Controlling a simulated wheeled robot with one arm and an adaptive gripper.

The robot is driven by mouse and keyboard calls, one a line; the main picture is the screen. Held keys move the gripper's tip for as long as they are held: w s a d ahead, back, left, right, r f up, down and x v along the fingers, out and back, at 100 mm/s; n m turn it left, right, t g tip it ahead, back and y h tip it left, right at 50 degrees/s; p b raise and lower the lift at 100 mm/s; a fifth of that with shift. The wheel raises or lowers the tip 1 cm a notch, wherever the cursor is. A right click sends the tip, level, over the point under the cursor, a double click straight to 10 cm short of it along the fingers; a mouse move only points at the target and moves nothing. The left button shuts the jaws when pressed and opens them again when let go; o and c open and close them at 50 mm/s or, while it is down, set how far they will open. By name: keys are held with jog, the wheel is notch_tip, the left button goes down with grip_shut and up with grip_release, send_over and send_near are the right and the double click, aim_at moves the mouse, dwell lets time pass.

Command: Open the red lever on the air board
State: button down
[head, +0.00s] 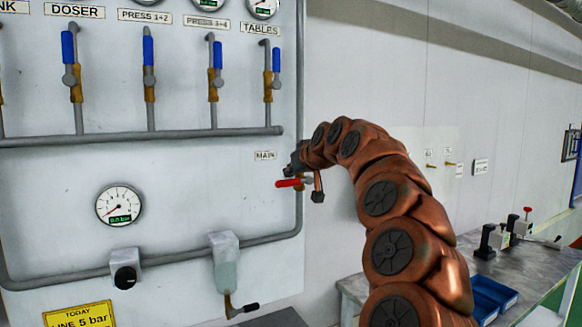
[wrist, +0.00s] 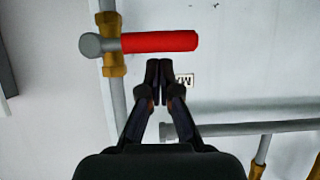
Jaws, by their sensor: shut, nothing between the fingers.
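The red lever (head: 289,183) is on the brass MAIN valve at the right edge of the air board (head: 190,175). It points left, crosswise to the vertical pipe. In the wrist view the lever (wrist: 160,42) also lies crosswise to its pipe, with the brass valve body (wrist: 112,57) behind its pivot end. My gripper (wrist: 159,66) is shut and empty. Its fingertips are just below the lever's middle in that view, with a small gap in the picture; I cannot tell the depth. In the head view my gripper (head: 295,164) is just above the lever, partly hidden by my arm.
Several blue-handled valves (head: 148,52) line the top of the board, handles along their pipes. A round gauge (head: 118,206) reads 0.0 bar. A grey pipe (head: 150,262) runs along the bottom. A bench (head: 530,270) with blue bins (head: 492,297) stands at right.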

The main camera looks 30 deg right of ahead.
aim_at(288, 185)
jog(key=shift+f, duration=0.25)
dwell(0.4)
jog(key=shift+a+f+b, duration=0.15)
jog(key=shift+f+b, duration=0.05)
jog(key=shift+b, duration=0.35)
jog(key=shift+f+n, duration=0.15)
jog(key=shift+n, duration=0.15)
jog(key=f+n+h+b, duration=0.1)
jog(key=b, duration=0.1)
jog(key=f+h+b, duration=0.1)
jog(key=b, duration=0.2)
jog(key=shift+a+f+n, duration=0.2)
jog(key=shift+a+n, duration=0.05)
jog(key=shift+n, duration=0.15)
jog(key=d+f+n+t+h+b, duration=0.2)
jog(key=d+f+n+h+b, duration=0.2)
jog(key=f+n+b, duration=0.3)
jog(key=n+h+b, duration=0.1)
jog(key=n+b, duration=0.1)
jog(key=shift+s+d+n+h+b, duration=0.2)
jog(key=shift+n+h+b, duration=0.1)
jog(key=shift+b, duration=0.05)
